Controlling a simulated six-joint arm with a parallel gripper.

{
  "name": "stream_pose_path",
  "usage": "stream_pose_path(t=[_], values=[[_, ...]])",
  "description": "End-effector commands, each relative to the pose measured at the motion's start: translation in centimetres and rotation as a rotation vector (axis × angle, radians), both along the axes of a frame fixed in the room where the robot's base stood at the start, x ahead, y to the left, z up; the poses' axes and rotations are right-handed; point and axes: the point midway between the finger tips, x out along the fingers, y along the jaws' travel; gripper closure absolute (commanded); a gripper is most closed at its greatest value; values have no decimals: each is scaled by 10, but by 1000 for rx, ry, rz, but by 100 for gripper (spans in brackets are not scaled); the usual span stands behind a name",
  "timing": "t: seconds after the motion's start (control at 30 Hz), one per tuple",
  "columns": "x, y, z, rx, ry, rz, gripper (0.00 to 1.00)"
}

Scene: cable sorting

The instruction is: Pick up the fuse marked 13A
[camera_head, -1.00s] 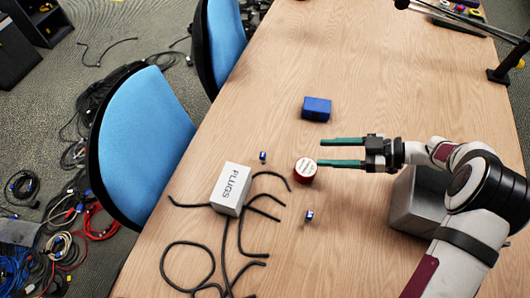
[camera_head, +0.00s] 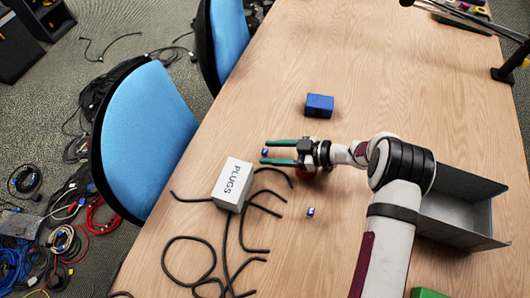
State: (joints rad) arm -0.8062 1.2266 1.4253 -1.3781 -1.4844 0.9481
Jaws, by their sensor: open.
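Two small blue-and-white pieces that may be fuses lie on the table. One small piece (camera_head: 264,152) is at the tips of my gripper (camera_head: 268,152), roughly between the two green fingers. The other small piece (camera_head: 310,212) lies nearer the front, below my gripper in the picture. Their markings are too small to read, so I cannot tell which bears 13A. My gripper is open, its fingers pointing left, with nothing visibly clamped. I cannot tell its height over the table.
A blue box (camera_head: 319,105) is behind. A grey open bin (camera_head: 470,240) is at right.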

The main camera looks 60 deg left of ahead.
Motion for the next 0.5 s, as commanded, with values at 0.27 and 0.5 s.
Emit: stream_pose_path(t=[0.27,0.5], values=[[0,0,0,0,0,0,76],[1,0,0,0,0,0,100]])
